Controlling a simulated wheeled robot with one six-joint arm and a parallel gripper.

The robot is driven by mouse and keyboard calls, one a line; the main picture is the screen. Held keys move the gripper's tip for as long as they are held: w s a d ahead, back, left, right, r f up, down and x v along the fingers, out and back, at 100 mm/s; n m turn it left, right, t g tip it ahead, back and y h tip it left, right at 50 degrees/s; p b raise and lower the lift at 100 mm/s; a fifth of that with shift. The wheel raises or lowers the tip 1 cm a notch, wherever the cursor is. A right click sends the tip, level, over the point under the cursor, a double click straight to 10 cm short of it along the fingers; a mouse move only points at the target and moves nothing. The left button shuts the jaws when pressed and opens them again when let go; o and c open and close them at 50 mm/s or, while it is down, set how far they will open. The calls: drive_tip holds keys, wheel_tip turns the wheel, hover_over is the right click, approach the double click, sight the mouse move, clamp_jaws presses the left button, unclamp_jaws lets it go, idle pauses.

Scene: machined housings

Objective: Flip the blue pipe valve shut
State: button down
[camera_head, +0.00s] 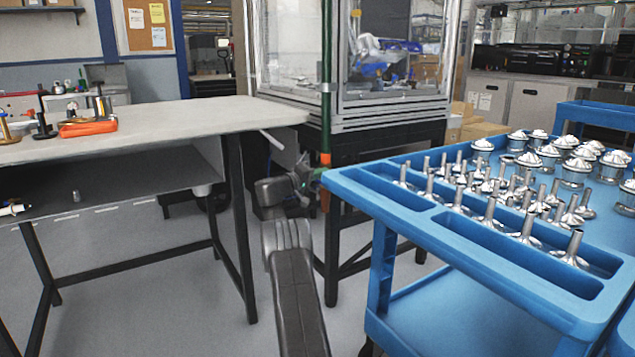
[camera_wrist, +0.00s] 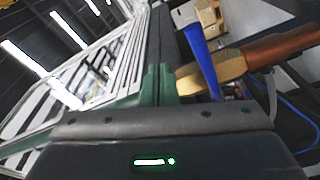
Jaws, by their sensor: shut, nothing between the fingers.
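The valve's long blue handle (camera_wrist: 201,62) shows in the wrist view, just right of my fingertips. It crosses the brass valve body (camera_wrist: 228,69) and appears to lie crosswise to the copper pipe (camera_wrist: 286,48) running off to the right. My gripper (camera_wrist: 159,78) has green fingers, shut together and empty, close beside the handle; I cannot tell whether they touch it. In the head view, my gripper (camera_head: 316,174) is beside the upright pipe's orange-copper section (camera_head: 325,160), below its green upper length (camera_head: 326,100). The handle is not clear there.
A blue cart (camera_head: 350,187) with several metal parts stands close on the right. A grey workbench (camera_head: 170,117) is on the left, with an orange tool (camera_head: 88,128) on top. A glass-walled machine enclosure (camera_head: 395,105) stands behind.

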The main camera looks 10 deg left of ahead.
drive_tip(key=w+a+p+v, duration=0.1)
drive_tip(key=p+v, duration=0.1)
drive_tip(key=v, duration=0.7)
drive_tip(key=shift+s+a, duration=0.15)
drive_tip(key=shift+s, duration=0.1)
